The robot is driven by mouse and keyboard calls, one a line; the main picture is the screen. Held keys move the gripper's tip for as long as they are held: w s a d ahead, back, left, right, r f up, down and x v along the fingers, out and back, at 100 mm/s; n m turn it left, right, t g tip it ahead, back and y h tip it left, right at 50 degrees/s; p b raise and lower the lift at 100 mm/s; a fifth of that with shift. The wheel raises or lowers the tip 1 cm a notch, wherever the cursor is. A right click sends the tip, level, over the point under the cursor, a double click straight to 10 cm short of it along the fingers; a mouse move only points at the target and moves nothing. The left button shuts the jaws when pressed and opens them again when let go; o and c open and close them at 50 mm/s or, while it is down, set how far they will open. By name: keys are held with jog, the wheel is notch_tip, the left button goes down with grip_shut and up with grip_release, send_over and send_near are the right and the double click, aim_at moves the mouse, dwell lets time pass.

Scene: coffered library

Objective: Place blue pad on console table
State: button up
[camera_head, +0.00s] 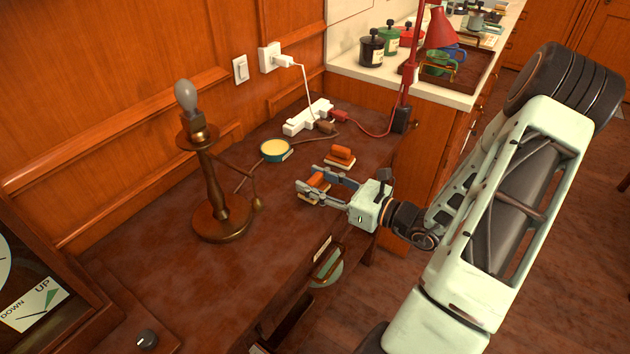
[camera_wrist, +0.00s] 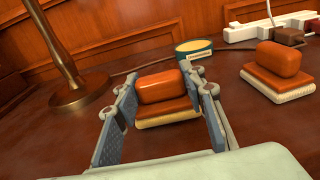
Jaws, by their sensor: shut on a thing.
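My gripper (camera_head: 316,182) reaches over the dark brown console table (camera_head: 290,255) from the right. It is shut on an orange-topped pad (camera_head: 318,184) with a cream underside, one finger at each side. In the wrist view the same pad (camera_wrist: 162,88) sits between the fingers, low at the tabletop; I cannot tell whether it touches. A second, similar orange and cream pad (camera_head: 341,155) lies just behind it, to the right in the wrist view (camera_wrist: 280,66). Neither pad looks blue. A round teal tin (camera_head: 276,151) with a yellow top stands farther back.
A brass-like lamp stand (camera_head: 207,190) with a bare bulb stands left of my gripper. A white power strip (camera_head: 308,117) with cords lies at the back by the wall. A red lamp (camera_head: 438,30) and jars stand by the pale counter (camera_head: 345,62). The table's front left is clear.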

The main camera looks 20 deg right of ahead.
jog(key=shift+f, duration=0.25)
jog(key=o, duration=1.3)
jog(key=v, duration=1.1)
jog(key=shift+r+p, duration=0.25)
jog(key=shift+p, duration=0.05)
jog(key=shift+w+a+f, duration=0.1)
